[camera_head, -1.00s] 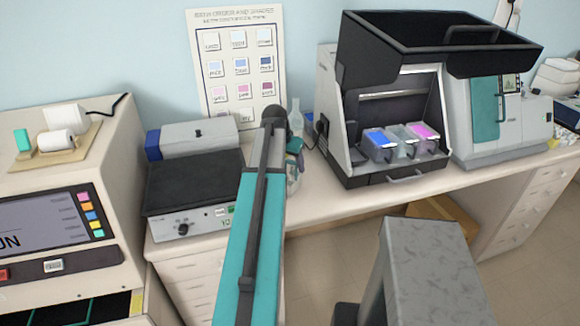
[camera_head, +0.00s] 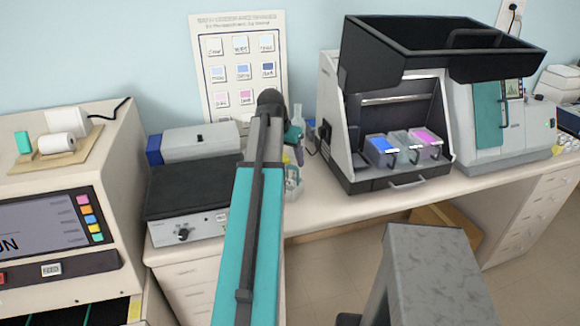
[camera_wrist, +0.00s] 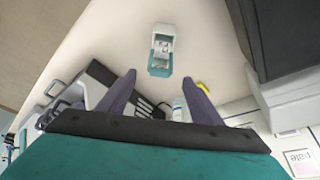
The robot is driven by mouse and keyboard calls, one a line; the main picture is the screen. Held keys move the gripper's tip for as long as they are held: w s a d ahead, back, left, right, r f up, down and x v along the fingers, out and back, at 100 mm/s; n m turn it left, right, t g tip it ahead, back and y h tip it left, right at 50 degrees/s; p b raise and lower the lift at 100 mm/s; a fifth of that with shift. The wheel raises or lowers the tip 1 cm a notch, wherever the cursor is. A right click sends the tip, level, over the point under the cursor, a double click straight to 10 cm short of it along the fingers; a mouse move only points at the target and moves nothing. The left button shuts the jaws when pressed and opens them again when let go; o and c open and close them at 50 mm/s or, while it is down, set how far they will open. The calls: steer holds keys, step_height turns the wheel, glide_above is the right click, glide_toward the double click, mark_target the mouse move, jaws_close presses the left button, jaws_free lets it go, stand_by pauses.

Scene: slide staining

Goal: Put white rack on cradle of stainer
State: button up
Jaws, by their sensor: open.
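The machine with a raised black lid (camera_head: 440,45) looks like the stainer. It holds blue (camera_head: 382,148), clear and pink tubs (camera_head: 425,143) in its open front. I cannot pick out a cradle. In the wrist view my gripper (camera_wrist: 159,78) is open, with nothing between its two dark fingers. A small white-and-teal item (camera_wrist: 160,50) stands on the pale bench beyond the fingertips, apart from them. It may be the white rack, but I cannot tell for sure. In the head view a pale item (camera_head: 292,181) shows beside my arm, which hides most of that spot.
A black-topped grey device (camera_head: 193,187) is left of my arm. A machine with a screen (camera_head: 50,215) is at the far left. A machine with a teal door (camera_head: 488,113) is right of the stainer. Bench (camera_head: 330,205) in front of the stainer is clear.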

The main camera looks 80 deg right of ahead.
steer(key=shift+b+v, duration=0.5)
steer(key=shift+v, duration=2.1)
